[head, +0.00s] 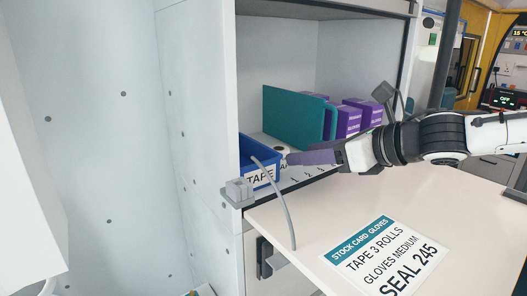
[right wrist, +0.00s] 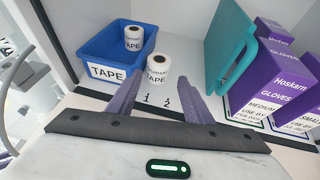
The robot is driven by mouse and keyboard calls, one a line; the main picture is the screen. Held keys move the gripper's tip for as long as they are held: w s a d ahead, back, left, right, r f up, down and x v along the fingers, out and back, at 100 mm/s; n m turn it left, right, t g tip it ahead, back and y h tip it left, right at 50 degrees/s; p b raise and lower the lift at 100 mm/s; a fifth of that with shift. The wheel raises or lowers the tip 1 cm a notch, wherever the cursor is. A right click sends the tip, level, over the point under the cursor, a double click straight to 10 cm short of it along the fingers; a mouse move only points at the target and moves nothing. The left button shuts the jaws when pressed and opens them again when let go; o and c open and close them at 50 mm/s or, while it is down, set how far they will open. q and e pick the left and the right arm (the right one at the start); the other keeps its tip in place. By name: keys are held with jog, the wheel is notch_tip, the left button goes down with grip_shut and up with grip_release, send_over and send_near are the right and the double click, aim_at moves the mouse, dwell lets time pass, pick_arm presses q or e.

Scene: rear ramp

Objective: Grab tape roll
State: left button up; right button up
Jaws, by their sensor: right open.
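A white tape roll (right wrist: 158,70) stands upright on the shelf, just right of the blue bin labelled TAPE (right wrist: 98,72). A second tape roll (right wrist: 133,38) is in the bin. In the head view the bin (head: 262,178) sits at the shelf's left end, and a small part of a roll (head: 281,151) shows beside it. My right gripper (right wrist: 158,84) is open and empty, its purple fingers pointing at the standing roll. The roll shows between and just beyond the fingertips; no contact is visible. In the head view the right gripper (head: 300,158) reaches in from the right. My left gripper is not in view.
A teal divider (right wrist: 229,48) and purple glove boxes (right wrist: 275,82) stand right of the roll. A grey cable (head: 284,205) hangs in front of the bin. A stock card (head: 385,257) lies on the pale worktop, which has clear room. A side wall (head: 200,120) bounds the left.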

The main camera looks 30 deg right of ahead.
aim_at(290, 174)
jog(key=shift+x, duration=1.5)
jog(key=shift+w+a+f, duration=0.15)
jog(key=shift+w, duration=0.15)
jog(key=shift+x, duration=0.85)
jog(key=shift+w+a+f, duration=0.2)
jog(key=shift+w+f, duration=0.2)
jog(key=shift+w, duration=0.05)
jog(key=shift+x, duration=1.1)
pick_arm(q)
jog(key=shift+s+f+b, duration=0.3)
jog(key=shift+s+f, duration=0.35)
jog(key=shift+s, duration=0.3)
pick_arm(e)
jog(key=shift+w+r, duration=0.1)
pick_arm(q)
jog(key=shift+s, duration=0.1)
pick_arm(e)
jog(key=c, duration=0.8)
jog(key=shift+r, duration=0.1)
